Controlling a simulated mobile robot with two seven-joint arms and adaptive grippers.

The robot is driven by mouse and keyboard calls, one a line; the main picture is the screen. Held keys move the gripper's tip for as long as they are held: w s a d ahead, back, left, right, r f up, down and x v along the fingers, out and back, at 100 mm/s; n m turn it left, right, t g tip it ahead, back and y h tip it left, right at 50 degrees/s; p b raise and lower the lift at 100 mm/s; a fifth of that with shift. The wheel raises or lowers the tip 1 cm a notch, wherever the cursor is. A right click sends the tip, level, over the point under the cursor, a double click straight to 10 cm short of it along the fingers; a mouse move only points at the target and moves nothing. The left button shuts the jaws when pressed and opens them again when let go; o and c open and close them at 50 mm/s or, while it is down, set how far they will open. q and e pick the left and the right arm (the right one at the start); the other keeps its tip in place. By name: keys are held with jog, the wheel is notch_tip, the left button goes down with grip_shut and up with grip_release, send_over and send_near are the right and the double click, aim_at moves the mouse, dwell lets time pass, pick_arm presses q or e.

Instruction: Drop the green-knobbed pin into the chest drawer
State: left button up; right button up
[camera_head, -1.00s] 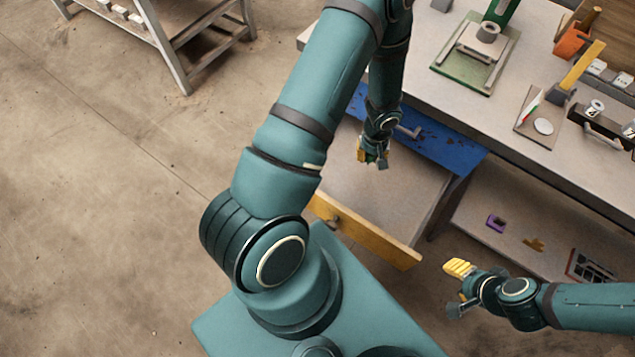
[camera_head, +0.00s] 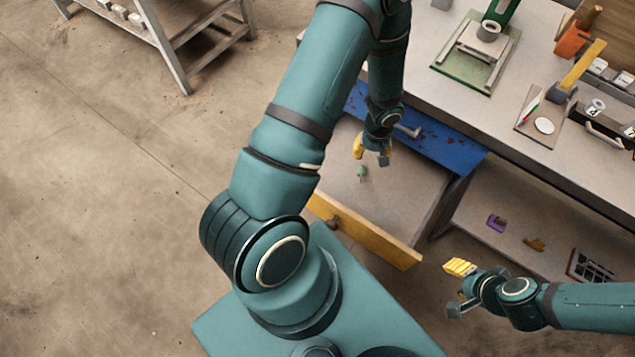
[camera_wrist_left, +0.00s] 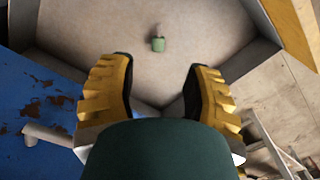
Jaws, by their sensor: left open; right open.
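The green-knobbed pin (camera_head: 361,172) lies in the open chest drawer (camera_head: 400,188), on its bare floor; it also shows in the left wrist view (camera_wrist_left: 158,44), beyond my fingertips. The drawer is pulled out, with a yellow wooden front (camera_head: 375,241). My left gripper (camera_head: 372,155) is open and empty above the drawer, just behind the pin and apart from it. Its yellow, dark-padded fingers (camera_wrist_left: 158,90) stand wide apart in the wrist view. My right gripper (camera_head: 458,288) is open and empty, to the right of the drawer front.
The blue drawer frame (camera_head: 440,141) with a grey handle lies under the workbench top (camera_head: 455,98). A green-based fixture (camera_head: 475,55), a hammer (camera_head: 580,68) and a clipboard (camera_head: 540,118) are on the bench. A lower shelf holds a purple piece (camera_head: 496,222). The drawer floor around the pin is clear.

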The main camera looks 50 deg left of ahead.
pick_arm(q)
notch_tip(320, 180, up, 10)
jog(key=shift+r, duration=0.2)
dwell(0.5)
jog(key=s+d+f+m+h, duration=0.1)
jog(key=s+d+f+m, duration=0.1)
jog(key=d, duration=0.3)
jog(key=s+d+f+m+t+h, duration=0.1)
jog(key=s+d+f+m, duration=0.1)
jog(key=d, duration=0.4)
jog(key=s+d+f+m+h, duration=0.1)
jog(key=s+d+f+m, duration=0.2)
jog(key=s+d, duration=0.3)
jog(key=shift+d+f+t+h, duration=0.2)
jog(key=shift+f+t+h, duration=0.1)
jog(key=shift+f+h, duration=0.15)
